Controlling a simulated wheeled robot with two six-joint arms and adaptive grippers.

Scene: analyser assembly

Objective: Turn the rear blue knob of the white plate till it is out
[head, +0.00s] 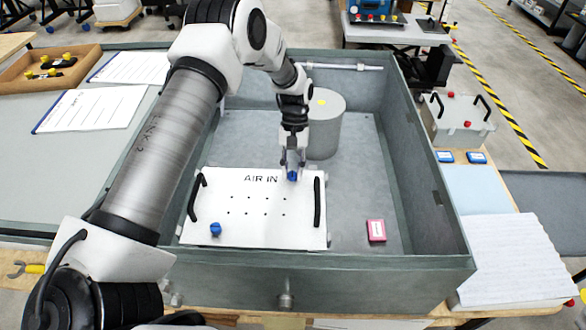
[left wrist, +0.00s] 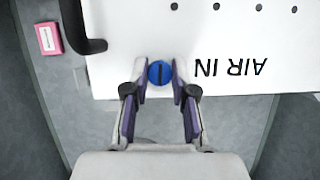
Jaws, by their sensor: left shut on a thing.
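The white plate (head: 265,226), marked AIR IN, lies in the grey open box with black handles at its left and right sides. Its rear blue knob (head: 292,176) sits near the rear edge, right of the lettering. A second blue knob (head: 215,229) is at the front left of the plate. My left gripper (head: 292,169) reaches down at the rear knob and is shut on it. In the left wrist view the slotted round knob (left wrist: 160,73) sits between the two fingertips (left wrist: 159,80), at the plate's edge. My right gripper is not in view.
A grey cylinder (head: 326,125) with a yellow spot stands in the box behind the plate. A red-pink block (head: 376,231) lies on the box floor at the right. The box walls (head: 425,185) rise around. The floor right of the cylinder is clear.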

